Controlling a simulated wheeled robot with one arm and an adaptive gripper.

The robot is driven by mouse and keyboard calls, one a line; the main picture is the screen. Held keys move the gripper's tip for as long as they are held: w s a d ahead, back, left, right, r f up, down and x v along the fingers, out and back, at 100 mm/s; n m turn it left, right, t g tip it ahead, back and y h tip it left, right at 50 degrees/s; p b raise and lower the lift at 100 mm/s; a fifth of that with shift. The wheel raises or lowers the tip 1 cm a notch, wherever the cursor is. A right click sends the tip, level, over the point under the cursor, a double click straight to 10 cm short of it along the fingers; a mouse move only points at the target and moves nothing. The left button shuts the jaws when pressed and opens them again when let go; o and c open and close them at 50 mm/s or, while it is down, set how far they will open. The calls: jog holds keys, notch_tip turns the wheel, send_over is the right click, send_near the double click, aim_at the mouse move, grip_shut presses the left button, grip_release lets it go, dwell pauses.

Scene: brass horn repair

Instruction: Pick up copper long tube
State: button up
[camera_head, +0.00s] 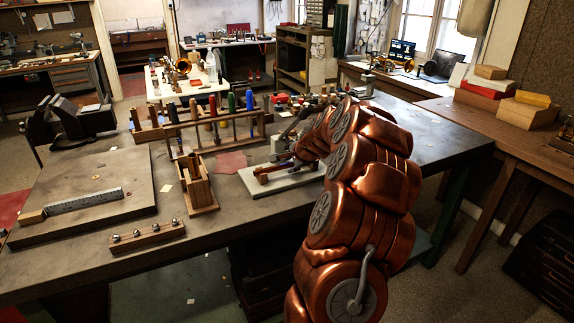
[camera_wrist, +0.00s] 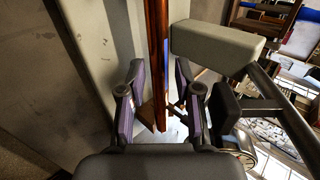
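The copper long tube (camera_wrist: 157,50) runs lengthwise down the middle of the wrist view, reddish brown and straight. In the head view a copper-coloured length of it (camera_head: 272,174) shows low over a pale board (camera_head: 258,188), partly hidden by my arm. My gripper (camera_wrist: 161,85) is open. Its two purple-padded fingers stand on either side of the tube's near part, with visible gaps on both sides. In the head view my gripper (camera_head: 292,163) is over the pale board, mostly hidden behind my arm. I cannot tell how the tube is supported.
A pale block (camera_wrist: 215,45) stands close to the right of the tube. In the head view a wooden rack with coloured-handled tools (camera_head: 215,130) is behind the board, and a wooden holder (camera_head: 197,185) stands left of it. A large slab (camera_head: 95,190) lies further left.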

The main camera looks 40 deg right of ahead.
grip_shut()
jog(key=shift+r, duration=0.1)
dwell(0.5)
